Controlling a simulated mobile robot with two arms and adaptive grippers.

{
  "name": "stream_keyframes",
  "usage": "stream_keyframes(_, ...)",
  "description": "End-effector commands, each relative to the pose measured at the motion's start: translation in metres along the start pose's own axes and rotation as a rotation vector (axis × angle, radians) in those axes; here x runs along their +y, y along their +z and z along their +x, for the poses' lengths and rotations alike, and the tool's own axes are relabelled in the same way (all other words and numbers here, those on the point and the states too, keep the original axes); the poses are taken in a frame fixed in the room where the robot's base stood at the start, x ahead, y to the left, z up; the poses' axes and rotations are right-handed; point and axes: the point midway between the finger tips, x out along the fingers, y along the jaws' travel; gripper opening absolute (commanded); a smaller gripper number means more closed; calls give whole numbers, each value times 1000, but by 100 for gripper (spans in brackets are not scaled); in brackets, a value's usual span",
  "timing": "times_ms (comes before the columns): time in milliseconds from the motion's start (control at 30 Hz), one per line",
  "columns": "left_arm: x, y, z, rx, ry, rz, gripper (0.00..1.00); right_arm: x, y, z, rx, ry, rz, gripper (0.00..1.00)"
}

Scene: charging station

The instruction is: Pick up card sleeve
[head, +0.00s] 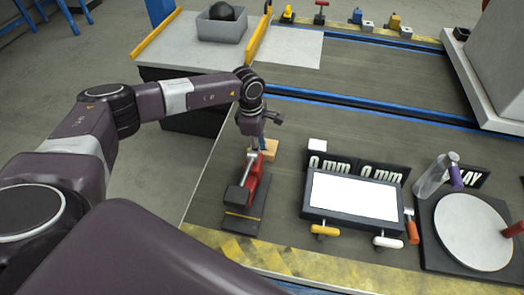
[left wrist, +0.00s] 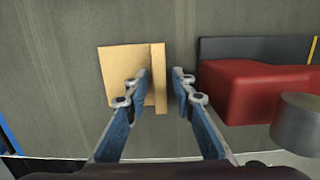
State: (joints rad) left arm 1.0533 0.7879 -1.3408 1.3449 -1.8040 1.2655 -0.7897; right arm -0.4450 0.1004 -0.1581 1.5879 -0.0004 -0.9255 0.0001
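The card sleeve appears to be the tan piece (left wrist: 115,68) in the left wrist view, a flat square with a raised strip along its right edge. In the head view its tan part (head: 271,150) shows just right of my left gripper (head: 262,138). In the left wrist view my left gripper (left wrist: 161,73) is open. Its left finger is over the flat part and its right finger is to the right of the strip, so the strip shows between them. I cannot tell whether the fingers touch it. My right gripper is not in view.
A red tool (head: 254,182) on a dark base stands close by; it is right of the fingers in the left wrist view (left wrist: 240,90). A white-screened device (head: 355,197), a clear bottle (head: 431,177) and a round white plate (head: 472,233) are further right. Bare mat lies beyond the sleeve.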

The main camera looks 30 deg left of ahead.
Motion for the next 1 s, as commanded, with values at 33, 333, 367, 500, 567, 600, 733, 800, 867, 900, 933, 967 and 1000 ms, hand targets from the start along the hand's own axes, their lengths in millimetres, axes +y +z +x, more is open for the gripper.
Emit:
stream_keyframes(33,0,0,0,0,0,0,15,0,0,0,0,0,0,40)
stream_keyframes(333,0,0,0,0,0,0,0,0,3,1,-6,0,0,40)
stream_keyframes(367,0,0,0,0,0,0,0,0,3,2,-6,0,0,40)
stream_keyframes(500,0,0,-2,0,1,-1,0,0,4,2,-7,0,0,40)
stream_keyframes(567,0,0,-5,-1,1,-1,0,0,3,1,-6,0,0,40)
stream_keyframes(600,1,1,-7,-1,1,-1,0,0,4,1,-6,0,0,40)
stream_keyframes(733,1,3,-23,-2,4,0,0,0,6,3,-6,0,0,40)
stream_keyframes(800,2,5,-36,-2,5,0,0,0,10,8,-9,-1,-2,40)
stream_keyframes(867,2,6,-50,-2,5,1,0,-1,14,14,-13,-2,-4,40)
stream_keyframes(900,2,8,-62,-2,6,1,0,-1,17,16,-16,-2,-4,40)
stream_keyframes(933,2,9,-70,-3,5,1,0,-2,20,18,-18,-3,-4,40)
stream_keyframes(967,2,10,-79,-3,6,0,0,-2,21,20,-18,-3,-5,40)
stream_keyframes(1000,2,12,-92,-3,7,1,0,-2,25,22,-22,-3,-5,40)
